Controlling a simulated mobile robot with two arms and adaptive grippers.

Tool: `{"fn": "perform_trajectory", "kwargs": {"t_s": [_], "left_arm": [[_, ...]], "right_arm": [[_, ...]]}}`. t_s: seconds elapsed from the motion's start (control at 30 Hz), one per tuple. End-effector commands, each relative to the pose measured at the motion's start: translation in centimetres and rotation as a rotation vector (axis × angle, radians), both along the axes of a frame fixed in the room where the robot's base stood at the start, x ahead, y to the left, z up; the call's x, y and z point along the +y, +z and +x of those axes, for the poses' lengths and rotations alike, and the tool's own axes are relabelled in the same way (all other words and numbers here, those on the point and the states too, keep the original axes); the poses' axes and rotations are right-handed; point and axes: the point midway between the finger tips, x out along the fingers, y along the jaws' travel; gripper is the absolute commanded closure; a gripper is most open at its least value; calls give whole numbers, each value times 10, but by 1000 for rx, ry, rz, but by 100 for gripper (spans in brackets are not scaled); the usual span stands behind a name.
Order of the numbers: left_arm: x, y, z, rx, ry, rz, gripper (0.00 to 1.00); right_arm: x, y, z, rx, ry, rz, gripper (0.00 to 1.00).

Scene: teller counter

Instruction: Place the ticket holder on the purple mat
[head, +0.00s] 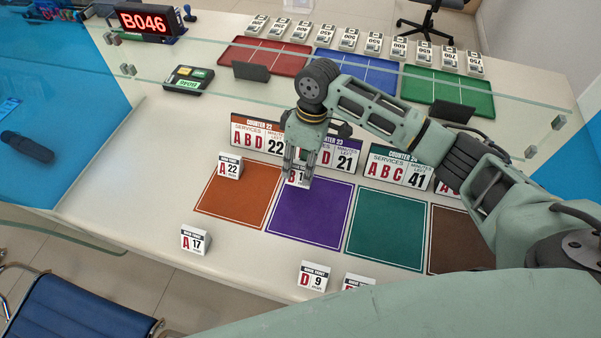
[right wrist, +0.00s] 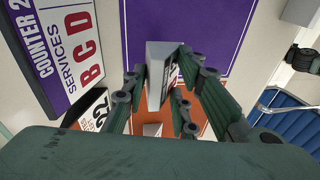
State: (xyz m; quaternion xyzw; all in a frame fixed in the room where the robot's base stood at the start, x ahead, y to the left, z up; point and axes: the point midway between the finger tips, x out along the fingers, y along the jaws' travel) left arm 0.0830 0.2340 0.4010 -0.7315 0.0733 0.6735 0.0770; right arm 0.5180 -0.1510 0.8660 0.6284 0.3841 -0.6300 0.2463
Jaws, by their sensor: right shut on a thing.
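My right gripper (head: 299,178) is shut on a white ticket holder marked B (head: 292,175). The fingers hide part of its face. In the head view it is over the back left part of the purple mat (head: 310,215). In the right wrist view the holder (right wrist: 158,70) stands between the fingers, with the purple mat (right wrist: 215,20) behind it. I cannot tell whether its base touches the mat. My left gripper is not in view.
An orange mat (head: 238,200) with ticket holder A 22 (head: 230,166) lies left; a teal mat (head: 385,232) and a brown mat (head: 455,245) lie right. Counter signs (head: 398,168) stand behind the mats. Holders A 17 (head: 195,240) and D 9 (head: 313,276) stand in front.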

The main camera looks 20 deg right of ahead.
Motion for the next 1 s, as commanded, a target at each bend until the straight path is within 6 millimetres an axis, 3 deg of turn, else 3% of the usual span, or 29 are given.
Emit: {"fn": "perform_trajectory", "kwargs": {"t_s": [0.1, 0.33, 0.73, 0.77, 1.0], "left_arm": [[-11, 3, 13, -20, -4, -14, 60], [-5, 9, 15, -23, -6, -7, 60], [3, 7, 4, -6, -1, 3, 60], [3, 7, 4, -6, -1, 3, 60], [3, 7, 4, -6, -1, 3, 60]], "right_arm": [[1, -8, 2, 2, -2, -1, 100], [1, -38, 1, 0, -1, 0, 100], [1, -45, 1, -1, 0, -1, 100], [1, -45, 1, -1, 0, -1, 72], [1, -44, 1, -1, 0, -1, 55]]}}
